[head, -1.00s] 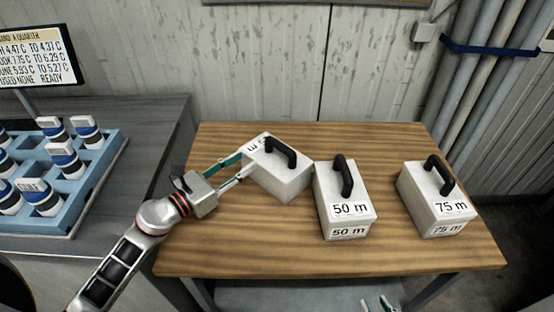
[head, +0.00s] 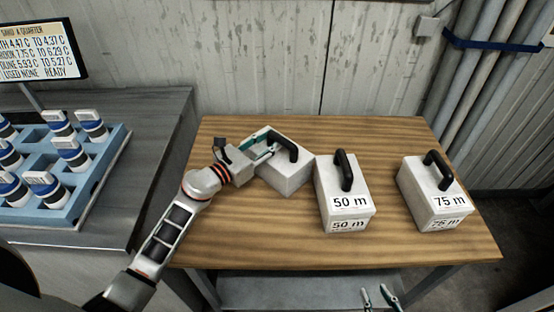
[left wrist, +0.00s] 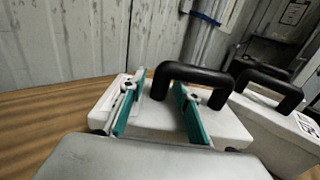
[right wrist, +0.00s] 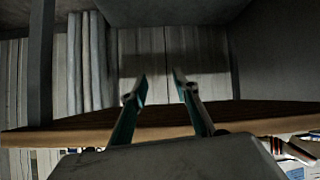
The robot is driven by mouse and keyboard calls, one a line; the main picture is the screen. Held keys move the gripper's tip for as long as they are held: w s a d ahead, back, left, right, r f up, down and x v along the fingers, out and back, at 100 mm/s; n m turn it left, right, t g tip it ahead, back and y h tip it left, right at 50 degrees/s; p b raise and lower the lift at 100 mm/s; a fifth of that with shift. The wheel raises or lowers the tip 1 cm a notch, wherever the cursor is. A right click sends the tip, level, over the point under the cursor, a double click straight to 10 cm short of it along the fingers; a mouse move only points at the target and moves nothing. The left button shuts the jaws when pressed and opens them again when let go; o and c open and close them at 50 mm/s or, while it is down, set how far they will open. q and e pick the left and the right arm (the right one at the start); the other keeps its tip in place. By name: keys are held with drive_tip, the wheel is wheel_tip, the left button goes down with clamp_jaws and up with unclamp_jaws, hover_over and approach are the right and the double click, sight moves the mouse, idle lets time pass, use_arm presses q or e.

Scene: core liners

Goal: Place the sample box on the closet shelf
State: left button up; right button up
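Three white boxes with black handles stand on a wooden table (head: 290,247): a left box (head: 285,180), a middle box marked 50 m (head: 345,203), and a right box marked 75 m (head: 435,197). The left box's label is hidden by my left gripper (head: 268,141). That gripper is open over the left box's top. In the left wrist view its fingers (left wrist: 155,105) spread on either side of one end of the black handle (left wrist: 195,70); I cannot tell whether they touch it. My right gripper (right wrist: 158,85) is open and empty. I cannot identify the closet shelf.
A blue rack (head: 72,212) with several blue-and-white containers sits on the grey counter at left, beside a screen (head: 40,48). Pipes (head: 485,85) rise at the back right. A wooden edge (right wrist: 60,135) and dark panels show before my right gripper. The front table strip is clear.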

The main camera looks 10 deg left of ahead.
use_arm(q)
clamp_jaws()
drive_tip(key=shift+r, duration=0.15)
